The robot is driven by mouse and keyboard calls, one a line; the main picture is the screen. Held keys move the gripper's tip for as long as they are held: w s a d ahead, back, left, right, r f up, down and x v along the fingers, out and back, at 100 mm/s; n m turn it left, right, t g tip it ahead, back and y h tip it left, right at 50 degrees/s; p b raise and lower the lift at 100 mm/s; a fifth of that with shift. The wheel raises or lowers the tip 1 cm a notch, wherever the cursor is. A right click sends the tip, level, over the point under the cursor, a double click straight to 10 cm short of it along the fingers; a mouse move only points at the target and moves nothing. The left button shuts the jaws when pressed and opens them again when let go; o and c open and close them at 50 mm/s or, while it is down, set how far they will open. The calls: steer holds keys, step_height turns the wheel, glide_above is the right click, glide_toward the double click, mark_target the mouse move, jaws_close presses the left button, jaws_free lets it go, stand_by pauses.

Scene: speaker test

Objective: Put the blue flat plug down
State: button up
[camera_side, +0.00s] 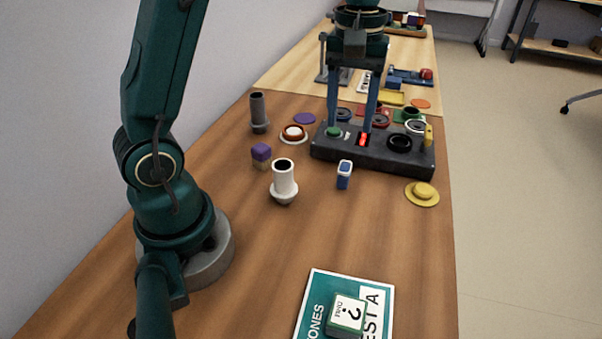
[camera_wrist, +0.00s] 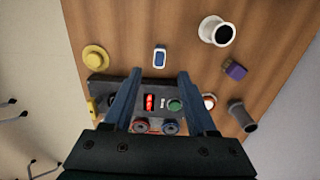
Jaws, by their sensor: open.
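A small blue and white plug (camera_side: 344,175), which I take for the blue flat plug, is on the wooden table just in front of the black test box. It also shows in the wrist view (camera_wrist: 160,58), a little beyond my fingertips and apart from them. My gripper (camera_side: 351,129) is open, with its two blue fingers pointing down over the black box (camera_side: 325,152). Nothing shows between the fingers. In the wrist view my gripper (camera_wrist: 158,77) spans a red lit display (camera_wrist: 149,103) and a green button (camera_wrist: 174,105) on the box.
A white cylinder (camera_side: 284,183), a purple block (camera_side: 261,156) and a grey cylinder (camera_side: 258,112) stand left of the box. A yellow round piece (camera_side: 422,194) lies at right. A teal card (camera_side: 315,300) with a question-mark cube (camera_side: 346,315) lies in front. The table between is clear.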

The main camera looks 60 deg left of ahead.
steer(key=s+d+m+t, duration=0.2)
steer(key=s+m, duration=0.2)
steer(key=s, duration=0.3)
steer(key=s+d+m+t, duration=0.2)
steer(key=s+m+t, duration=0.1)
steer(key=s+m, duration=0.2)
steer(key=shift+s+d+r+t, duration=0.3)
steer(key=shift+s+r, duration=0.15)
steer(key=shift+s, duration=0.4)
